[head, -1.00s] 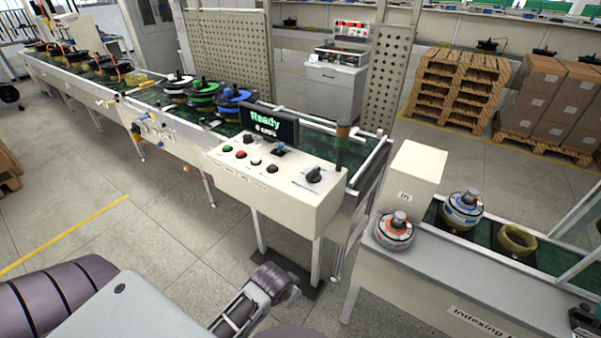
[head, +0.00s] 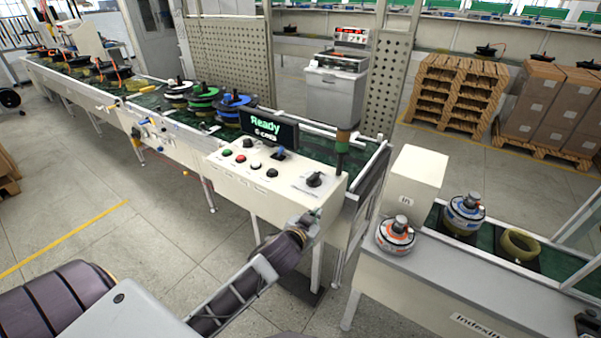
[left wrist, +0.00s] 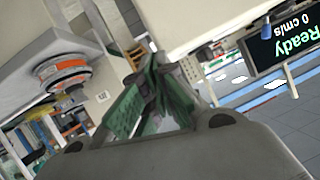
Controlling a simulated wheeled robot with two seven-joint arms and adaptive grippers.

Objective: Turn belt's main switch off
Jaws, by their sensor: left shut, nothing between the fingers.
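The belt's control box (head: 262,182) is a cream panel with buttons and a screen (head: 268,128) reading "Ready". A black rotary knob (head: 314,180), apparently the main switch, sits at its right end; its exact setting is too small to tell. My left gripper (head: 314,216) is shut and empty, just below and in front of the box's right end, apart from the knob. In the left wrist view its green-padded fingers (left wrist: 152,95) are together under the box's cream face (left wrist: 205,20). My right gripper is not in view.
Green, red and black buttons (head: 241,158) and a blue-based switch (head: 279,154) share the panel. A signal post (head: 342,150) stands behind the knob. To the right are a box marked "In" (head: 412,180) and an orange-ringed hub motor (head: 396,236) on the indexing table.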

